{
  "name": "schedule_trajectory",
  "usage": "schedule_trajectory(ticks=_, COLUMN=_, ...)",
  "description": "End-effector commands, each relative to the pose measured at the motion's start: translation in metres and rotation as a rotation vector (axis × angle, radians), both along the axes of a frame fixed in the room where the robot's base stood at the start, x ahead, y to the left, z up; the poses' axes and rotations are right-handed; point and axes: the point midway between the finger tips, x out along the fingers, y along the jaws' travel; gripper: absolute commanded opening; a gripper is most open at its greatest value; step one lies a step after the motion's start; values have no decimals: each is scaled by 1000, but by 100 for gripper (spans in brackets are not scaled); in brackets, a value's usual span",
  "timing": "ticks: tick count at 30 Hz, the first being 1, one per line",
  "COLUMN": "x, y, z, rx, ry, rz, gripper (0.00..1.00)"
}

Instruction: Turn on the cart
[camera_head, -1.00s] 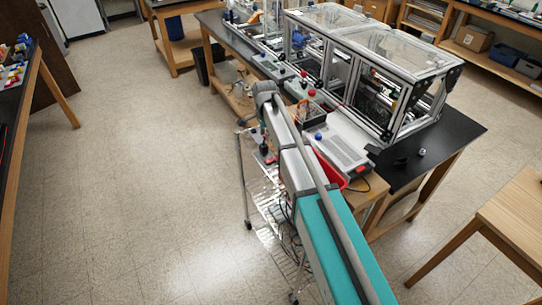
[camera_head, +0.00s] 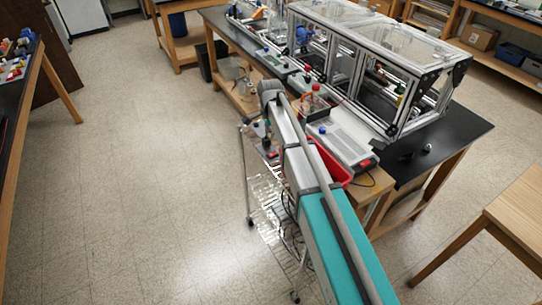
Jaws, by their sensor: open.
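The wire-shelf cart (camera_head: 264,192) stands on casters beside the black bench, left of it and partly under my arm. Its thin metal legs and lower shelf show; my arm hides much of its right side. My gripper (camera_head: 268,146) is small and dark at the far end of my arm. It points down over the far end of the cart, close to small dark and red items there. I cannot tell whether it touches them. It holds nothing that I can make out. No switch on the cart can be made out clearly.
A white device with a red switch (camera_head: 366,163) and a red bin (camera_head: 334,166) lie just right of my arm. A framed enclosure (camera_head: 375,62) stands on the black bench (camera_head: 462,128). A wooden table (camera_head: 520,215) is at the right. The floor at left is clear.

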Motion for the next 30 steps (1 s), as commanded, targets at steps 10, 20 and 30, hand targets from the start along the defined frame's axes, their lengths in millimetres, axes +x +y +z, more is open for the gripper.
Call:
schedule_trajectory(ticks=10, x=0, y=-1, z=-30, rx=0, ry=0, rz=-1, gripper=49)
schedule_trajectory(ticks=20, x=0, y=-1, z=-55, rx=0, ry=0, rz=-1, gripper=49)
schedule_trajectory(ticks=30, x=1, y=-2, z=-80, rx=0, ry=0, rz=-2, gripper=49)
